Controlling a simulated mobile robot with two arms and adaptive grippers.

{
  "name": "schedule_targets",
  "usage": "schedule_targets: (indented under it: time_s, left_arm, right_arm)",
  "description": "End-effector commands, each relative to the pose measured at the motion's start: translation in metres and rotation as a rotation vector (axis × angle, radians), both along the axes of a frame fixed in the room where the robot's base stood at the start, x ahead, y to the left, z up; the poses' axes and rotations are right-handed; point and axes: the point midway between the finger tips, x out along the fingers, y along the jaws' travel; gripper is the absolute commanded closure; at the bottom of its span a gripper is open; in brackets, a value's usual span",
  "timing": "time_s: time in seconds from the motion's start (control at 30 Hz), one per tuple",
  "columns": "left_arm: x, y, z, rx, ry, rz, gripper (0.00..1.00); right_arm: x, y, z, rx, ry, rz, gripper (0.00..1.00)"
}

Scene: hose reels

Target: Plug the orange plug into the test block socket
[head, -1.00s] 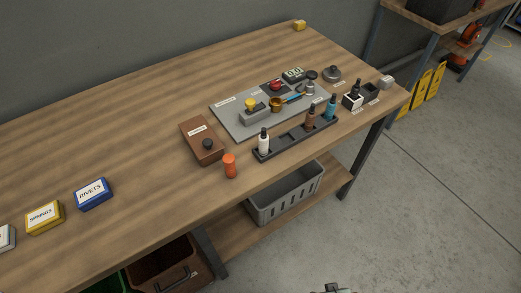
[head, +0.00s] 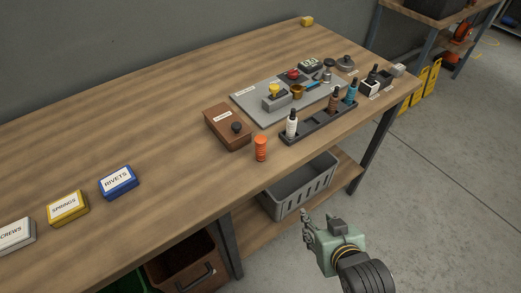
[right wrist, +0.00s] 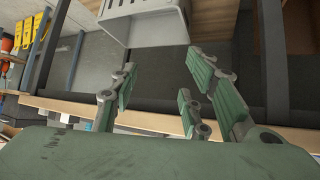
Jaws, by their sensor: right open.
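The orange plug (head: 261,148) stands upright near the table's front edge, in front of the brown block. That block (head: 220,118) has a black round part on top and a label too small to read; I cannot tell if it is the test block or where the socket is. My right gripper (head: 307,225) is in front of the table, right of and nearer than the plug, with nothing in it. The right wrist view shows its fingers (right wrist: 160,82) spread apart, with no plug between them. My left gripper is not in view.
A black rack (head: 318,123) with several bottles stands right of the plug. Behind it lies a grey board (head: 250,97) with small fixtures. Rivets (head: 118,182) and springs (head: 68,208) boxes lie at the left. A grey basket (head: 300,187) sits on the lower shelf, also in the right wrist view (right wrist: 150,22).

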Motion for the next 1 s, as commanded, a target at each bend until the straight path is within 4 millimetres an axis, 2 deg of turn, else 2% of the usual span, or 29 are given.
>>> schedule_targets:
  time_s: [0.1, 0.23, 0.4, 0.5, 0.67, 0.9, 1.0]
  left_arm:
    - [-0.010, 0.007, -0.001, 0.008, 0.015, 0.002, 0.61]
    - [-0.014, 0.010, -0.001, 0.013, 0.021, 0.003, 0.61]
    - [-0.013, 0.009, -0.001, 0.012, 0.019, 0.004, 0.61]
    - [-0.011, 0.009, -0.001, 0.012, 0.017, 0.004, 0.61]
    - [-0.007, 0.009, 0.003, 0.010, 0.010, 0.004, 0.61]
    - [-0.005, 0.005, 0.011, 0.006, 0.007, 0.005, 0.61]
    - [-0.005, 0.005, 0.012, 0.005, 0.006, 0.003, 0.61]
  right_arm:
    - [0.023, 0.023, 0.022, 0.042, -0.160, 0.030, 0.57]
    - [0.042, 0.054, 0.053, 0.102, -0.361, 0.079, 0.57]
    - [0.048, 0.090, 0.091, 0.180, -0.574, 0.147, 0.57]
    - [0.047, 0.102, 0.104, 0.207, -0.644, 0.173, 0.57]
    - [0.057, 0.112, 0.114, 0.224, -0.685, 0.188, 0.57]
    - [0.096, 0.127, 0.114, 0.222, -0.683, 0.188, 0.57]
    - [0.105, 0.130, 0.113, 0.222, -0.683, 0.186, 0.57]
